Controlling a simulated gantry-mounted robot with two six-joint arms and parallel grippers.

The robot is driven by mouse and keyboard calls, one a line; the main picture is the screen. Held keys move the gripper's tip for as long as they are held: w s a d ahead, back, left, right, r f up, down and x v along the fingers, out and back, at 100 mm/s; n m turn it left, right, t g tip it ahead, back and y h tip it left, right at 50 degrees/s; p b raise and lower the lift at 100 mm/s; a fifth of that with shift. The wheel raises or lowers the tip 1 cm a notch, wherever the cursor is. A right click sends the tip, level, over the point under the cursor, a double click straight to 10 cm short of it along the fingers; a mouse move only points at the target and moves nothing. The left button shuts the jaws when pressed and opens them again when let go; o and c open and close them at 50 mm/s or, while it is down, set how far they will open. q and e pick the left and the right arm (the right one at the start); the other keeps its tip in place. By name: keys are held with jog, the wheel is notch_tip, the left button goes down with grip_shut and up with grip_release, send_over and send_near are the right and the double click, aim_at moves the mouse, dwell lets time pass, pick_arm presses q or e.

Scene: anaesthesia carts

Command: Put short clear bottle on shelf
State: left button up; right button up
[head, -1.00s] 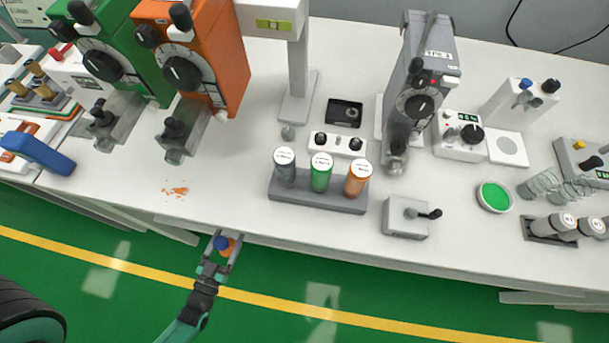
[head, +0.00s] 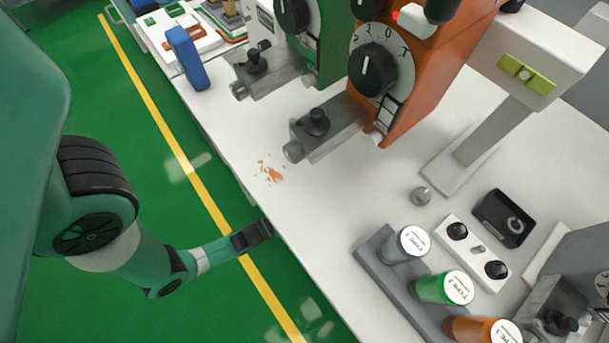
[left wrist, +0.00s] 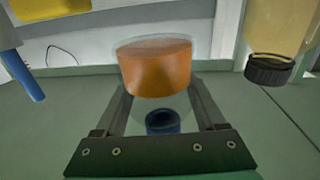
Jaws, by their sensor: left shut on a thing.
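My left gripper (head: 262,231) is at the front edge of the white table in the head view; its fingertips are hard to make out there. In the left wrist view, the gripper (left wrist: 160,112) is shut on a short clear bottle (left wrist: 155,68) with orange contents. A blue cap (left wrist: 162,122) shows at the near end of the bottle, between the fingers. The bottle is hidden in the head view. I cannot pick out the shelf for certain. My right gripper is not in view.
A black-capped container (left wrist: 270,68) is at the right of the wrist view, with a blue object (left wrist: 22,75) at the left. A rack with grey, green and orange cylinders (head: 375,262) stands on the table. An orange spill (head: 270,172) lies near its edge.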

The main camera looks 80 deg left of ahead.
pick_arm(q)
jog(key=shift+w+a+f, duration=0.2)
jog(key=shift+f, duration=0.4)
jog(key=shift+d, duration=0.1)
jog(key=f+b, duration=0.2)
jog(key=a+f+b, duration=0.1)
jog(key=f+b, duration=0.1)
jog(key=shift+w, duration=0.25)
jog(key=shift+s+d, duration=0.2)
jog(key=shift+d, duration=0.15)
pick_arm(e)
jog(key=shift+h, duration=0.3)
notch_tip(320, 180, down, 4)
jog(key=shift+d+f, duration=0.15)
pick_arm(q)
jog(key=o, duration=1.4)
jog(key=shift+w+a, duration=0.1)
jog(key=shift+a, duration=0.05)
jog(key=shift+r, duration=0.1)
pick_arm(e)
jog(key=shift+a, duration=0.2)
